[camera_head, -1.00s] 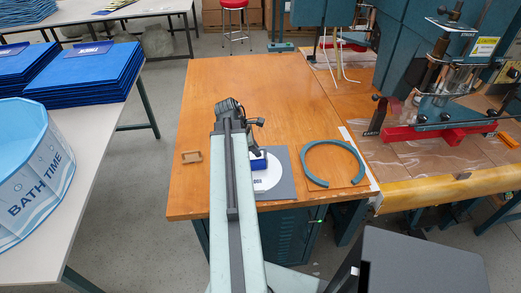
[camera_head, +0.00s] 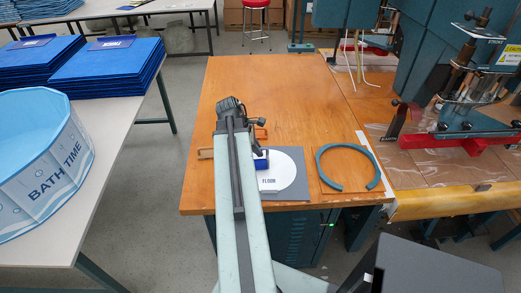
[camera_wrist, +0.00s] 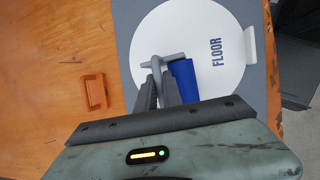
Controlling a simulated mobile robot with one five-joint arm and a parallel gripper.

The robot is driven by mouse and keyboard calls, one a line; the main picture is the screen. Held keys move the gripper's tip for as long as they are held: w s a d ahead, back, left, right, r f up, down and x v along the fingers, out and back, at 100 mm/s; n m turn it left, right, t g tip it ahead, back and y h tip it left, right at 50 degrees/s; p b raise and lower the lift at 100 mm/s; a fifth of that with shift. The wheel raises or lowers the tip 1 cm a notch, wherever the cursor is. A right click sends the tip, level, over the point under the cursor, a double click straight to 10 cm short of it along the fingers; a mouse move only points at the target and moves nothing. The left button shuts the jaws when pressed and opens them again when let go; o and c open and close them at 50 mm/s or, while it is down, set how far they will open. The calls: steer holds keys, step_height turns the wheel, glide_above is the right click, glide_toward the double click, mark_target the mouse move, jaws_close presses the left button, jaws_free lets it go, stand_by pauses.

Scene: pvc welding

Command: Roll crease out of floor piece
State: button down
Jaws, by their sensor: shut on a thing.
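The floor piece (camera_head: 289,170) is a white disc marked FLOOR, lying flat on a grey mat (camera_head: 298,194) near the table's front edge. It also shows in the wrist view (camera_wrist: 205,25), with a small white tab at its right. My gripper (camera_wrist: 160,82) is shut on the grey handle (camera_wrist: 163,61) of a blue roller (camera_wrist: 184,80). The roller (camera_head: 261,161) is over the left part of the disc in the head view; whether it presses on the disc I cannot tell. My arm hides the disc's left edge in that view. No crease is clear.
A teal open ring (camera_head: 322,167) lies right of the mat. An orange block (camera_head: 261,134) lies behind the mat, and a tan block (camera_head: 206,154) left of my arm. A machine with a red base (camera_head: 465,143) stands right. The wooden table's back (camera_head: 265,85) is clear.

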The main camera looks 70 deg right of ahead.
steer(key=shift+w+a, duration=0.1)
steer(key=shift+w, duration=0.05)
step_height(320, 180, up, 6)
steer(key=p, duration=0.6)
step_height(320, 180, up, 3)
steer(key=p, duration=0.3)
steer(key=shift+r, duration=0.1)
